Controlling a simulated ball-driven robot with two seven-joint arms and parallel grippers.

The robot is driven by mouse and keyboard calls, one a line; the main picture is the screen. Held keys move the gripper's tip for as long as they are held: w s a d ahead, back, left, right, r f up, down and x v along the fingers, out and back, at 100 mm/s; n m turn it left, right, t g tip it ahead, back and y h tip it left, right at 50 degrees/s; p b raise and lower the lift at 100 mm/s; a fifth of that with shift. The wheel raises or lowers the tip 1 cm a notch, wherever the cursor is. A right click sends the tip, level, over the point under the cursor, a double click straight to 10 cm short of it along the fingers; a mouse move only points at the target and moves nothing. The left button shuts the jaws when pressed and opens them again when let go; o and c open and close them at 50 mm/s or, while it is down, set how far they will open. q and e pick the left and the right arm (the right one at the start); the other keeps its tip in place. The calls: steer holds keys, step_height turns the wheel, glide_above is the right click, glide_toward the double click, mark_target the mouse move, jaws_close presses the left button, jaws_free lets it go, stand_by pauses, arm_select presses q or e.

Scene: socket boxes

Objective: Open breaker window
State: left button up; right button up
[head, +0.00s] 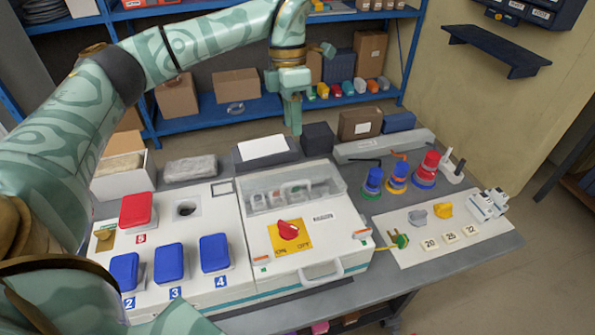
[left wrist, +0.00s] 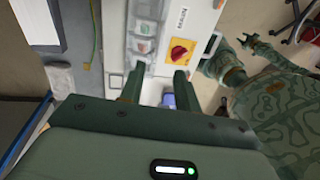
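The breaker window (head: 322,188) is a clear cover on the white socket box (head: 318,262). It appears shut, with several small breakers visible through it; it also shows in the left wrist view (left wrist: 143,40). My left gripper (head: 293,130) points down above the far side of the box, apart from the window. In the left wrist view its fingers (left wrist: 158,88) are spread with nothing held between them. A patterned arm with what looks like my right gripper (left wrist: 252,42) shows at the right of the left wrist view, too small to judge its fingers.
A red rotary switch (head: 289,229) on a yellow plate sits in front of the window. Blue covers (head: 168,262) and a red cover (head: 136,210) stand to the left. Coloured plugs (head: 397,177) stand at right. A black box (head: 317,138) and cartons line the back.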

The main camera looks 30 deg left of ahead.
arm_select(q)
steer(key=b, duration=0.2)
glide_above(297, 172)
steer(key=s+d, duration=0.3)
steer(key=s, duration=0.2)
step_height(297, 172, down, 13)
steer(key=shift+w+f, duration=0.1)
jaws_close()
